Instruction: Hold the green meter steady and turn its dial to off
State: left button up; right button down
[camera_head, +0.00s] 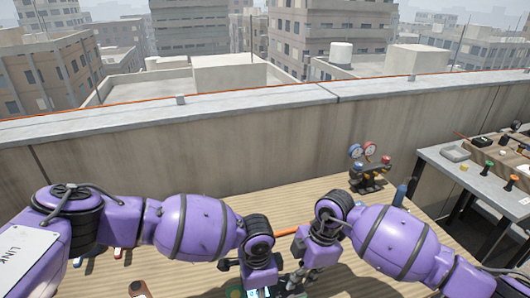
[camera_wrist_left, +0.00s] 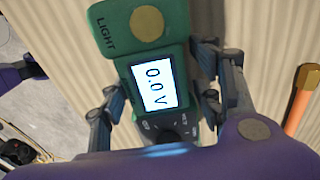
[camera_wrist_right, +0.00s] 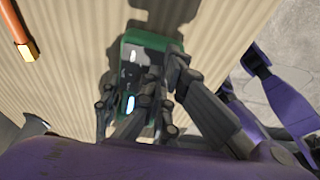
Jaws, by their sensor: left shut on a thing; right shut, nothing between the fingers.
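The green meter (camera_wrist_left: 157,85) lies between the fingers of my left gripper (camera_wrist_left: 158,82), which is shut on its sides. Its lit screen (camera_wrist_left: 157,86) reads 0.0 V. The dark dial (camera_wrist_left: 170,132) shows at the lower end, partly hidden by my purple wrist, so its setting cannot be read. In the right wrist view the meter's green case (camera_wrist_right: 133,38) shows beyond dark fingers and shadow. My right gripper (camera_head: 300,277) is shut and empty, close to the meter; whether it touches the dial cannot be told. In the head view my arms hide most of the meter.
An orange tube with a brass end (camera_wrist_left: 301,98) lies on the ribbed bench beside the meter. A gauge manifold (camera_head: 368,172) stands toward the back right, with a blue bottle (camera_head: 400,194) near it. A side table (camera_head: 470,180) holds a tray and tools. A parapet wall closes the back.

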jog(key=shift+a, duration=0.6)
dwell(0.7)
jog(key=shift+w, duration=0.3)
jog(key=shift+w+a, duration=0.15)
jog(key=shift+w, duration=0.35)
jog(key=shift+w+f, duration=0.1)
jog(key=shift+w, duration=0.1)
jog(key=shift+a+f, duration=0.1)
jog(key=shift+a, duration=0.05)
jog(key=shift+w+d, duration=0.15)
jog(key=shift+d, duration=0.2)
jog(key=v, duration=0.2)
jog(key=a+v, duration=0.1)
jog(key=v, duration=0.2)
jog(key=shift+r, duration=0.7)
